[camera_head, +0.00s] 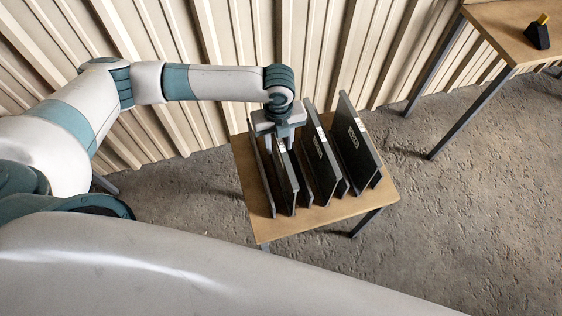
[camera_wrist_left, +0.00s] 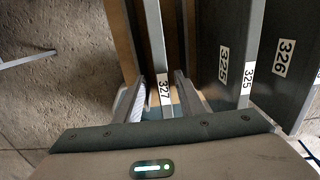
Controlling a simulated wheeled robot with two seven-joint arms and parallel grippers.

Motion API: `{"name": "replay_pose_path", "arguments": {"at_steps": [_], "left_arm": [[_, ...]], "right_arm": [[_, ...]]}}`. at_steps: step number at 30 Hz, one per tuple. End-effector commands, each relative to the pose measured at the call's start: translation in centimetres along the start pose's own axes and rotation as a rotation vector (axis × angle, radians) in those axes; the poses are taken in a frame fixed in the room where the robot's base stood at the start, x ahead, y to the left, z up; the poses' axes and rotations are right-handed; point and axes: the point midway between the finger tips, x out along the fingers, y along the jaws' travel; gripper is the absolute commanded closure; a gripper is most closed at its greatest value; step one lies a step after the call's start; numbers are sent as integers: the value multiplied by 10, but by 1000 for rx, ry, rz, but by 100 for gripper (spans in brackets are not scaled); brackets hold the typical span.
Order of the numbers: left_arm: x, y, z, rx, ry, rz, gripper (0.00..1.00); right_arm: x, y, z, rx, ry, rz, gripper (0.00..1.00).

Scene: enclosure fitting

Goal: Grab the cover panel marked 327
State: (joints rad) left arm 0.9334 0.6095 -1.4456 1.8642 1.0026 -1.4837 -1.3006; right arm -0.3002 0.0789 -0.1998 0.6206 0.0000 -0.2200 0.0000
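The cover panel marked 327 (camera_wrist_left: 155,40) stands on edge in the left wrist view, with its white label on the near narrow edge. In the head view it is a thin dark panel (camera_head: 287,182) in the row on the small table. My left gripper (camera_head: 279,143) is over the top of this panel. In the left wrist view its fingers (camera_wrist_left: 161,98) are on either side of the labelled edge, with narrow gaps showing, so it looks open around the panel and not clamped. My right gripper is not in view.
Panels marked 325 (camera_wrist_left: 222,85) and 326 (camera_wrist_left: 283,85) stand close to the right of 327. Another dark panel (camera_head: 262,180) stands at its left. The wooden table (camera_head: 350,207) holds the row. A second table (camera_head: 497,22) with a small black and yellow object (camera_head: 537,36) stands at upper right.

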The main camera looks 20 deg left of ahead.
Motion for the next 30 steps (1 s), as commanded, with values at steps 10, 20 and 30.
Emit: {"name": "replay_pose_path", "arguments": {"at_steps": [10,20,30], "left_arm": [[38,-4,-6,0,1,3,64],[44,-5,-6,1,0,1,64],[44,-5,-6,1,0,1,90]], "right_arm": [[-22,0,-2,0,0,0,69],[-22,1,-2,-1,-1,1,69],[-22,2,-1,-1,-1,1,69]]}}
